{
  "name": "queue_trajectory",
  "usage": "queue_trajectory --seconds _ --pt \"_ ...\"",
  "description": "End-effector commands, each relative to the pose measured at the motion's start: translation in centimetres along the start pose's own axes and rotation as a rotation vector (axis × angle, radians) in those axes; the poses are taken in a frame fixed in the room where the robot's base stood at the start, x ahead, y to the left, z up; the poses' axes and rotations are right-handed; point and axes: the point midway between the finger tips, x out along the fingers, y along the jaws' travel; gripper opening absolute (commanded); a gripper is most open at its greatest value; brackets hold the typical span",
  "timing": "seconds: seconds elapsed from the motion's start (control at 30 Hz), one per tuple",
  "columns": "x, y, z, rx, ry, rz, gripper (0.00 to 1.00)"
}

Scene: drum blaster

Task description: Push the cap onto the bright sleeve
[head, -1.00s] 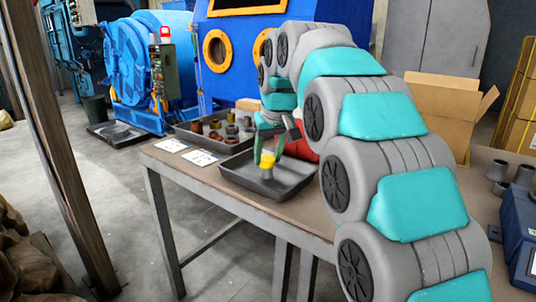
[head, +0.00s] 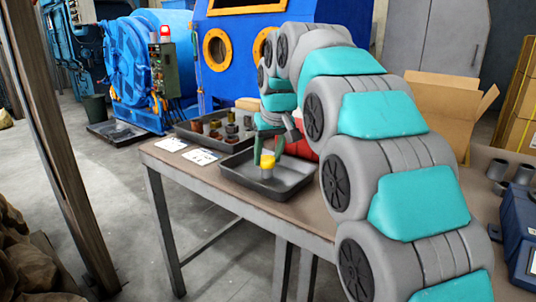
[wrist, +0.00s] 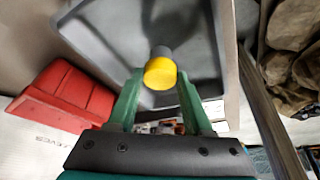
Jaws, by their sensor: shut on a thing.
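The yellow cap (head: 267,160) is between the green fingers of my gripper (head: 268,156), above the tray. In the wrist view the cap (wrist: 160,73) sits between the two fingertips (wrist: 160,77), and the gripper is shut on it. A short grey metal sleeve (wrist: 161,52) shows just beyond the cap, in line with it. In the head view the sleeve (head: 267,173) is directly under the cap, upright in the dark tray. The two look touching, but I cannot tell how far the cap is over the sleeve.
The dark shallow tray (head: 240,178) lies on the workbench (head: 180,178); its floor around the sleeve looks clear. A second tray (head: 186,133) with several metal parts stands behind it. A red bin (wrist: 68,95) is beside the tray. White cards (head: 171,144) lie on the bench's left.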

Motion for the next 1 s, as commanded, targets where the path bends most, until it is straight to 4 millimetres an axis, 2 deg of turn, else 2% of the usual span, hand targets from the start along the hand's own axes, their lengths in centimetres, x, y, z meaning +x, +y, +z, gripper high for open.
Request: queue_trajectory --seconds 0.43,0.47,0.77,0.93,1.0 --pt "0.21 0.0 0.09 0.0 0.0 0.0 0.0" --pt "0.21 0.0 0.09 0.0 0.0 0.0 0.51" --pt "0.21 0.0 0.1 0.0 0.0 0.0 0.85" --pt "0.21 -0.01 0.1 0.0 0.0 0.0 0.85" --pt "0.22 0.0 0.1 0.0 -0.001 0.0 0.92"
